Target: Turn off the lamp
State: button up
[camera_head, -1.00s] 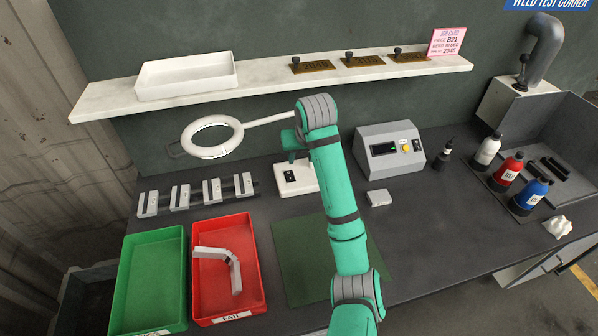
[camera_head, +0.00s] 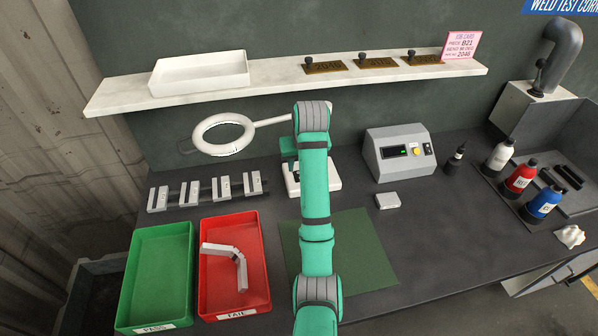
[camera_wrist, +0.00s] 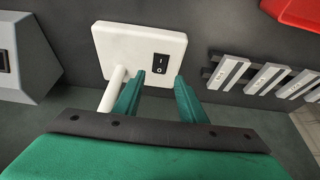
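The ring lamp (camera_head: 224,134) is a white hoop on a thin arm below the shelf, left of my arm. Its white base (camera_head: 332,172) stands on the bench, partly hidden behind my arm. In the wrist view the base (camera_wrist: 112,42) carries a black rocker switch (camera_wrist: 161,64) with a white post beside it. My gripper (camera_wrist: 158,80) shows two green fingers with a clear gap between them, open and empty. The fingertips are close to the switch edge of the base; I cannot tell whether they touch it.
A grey control box (camera_head: 398,153) stands right of the base, with a small grey block (camera_head: 388,201) in front. Metal pieces in a rack (camera_head: 208,190) lie left. Green (camera_head: 152,277) and red (camera_head: 250,240) trays sit in front. A shelf (camera_head: 115,97) runs above.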

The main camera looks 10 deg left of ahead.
jog(key=shift+x, duration=2.95)
jog(key=shift+s+f, duration=0.1)
jog(key=shift+s, duration=0.05)
jog(key=shift+c, duration=0.7)
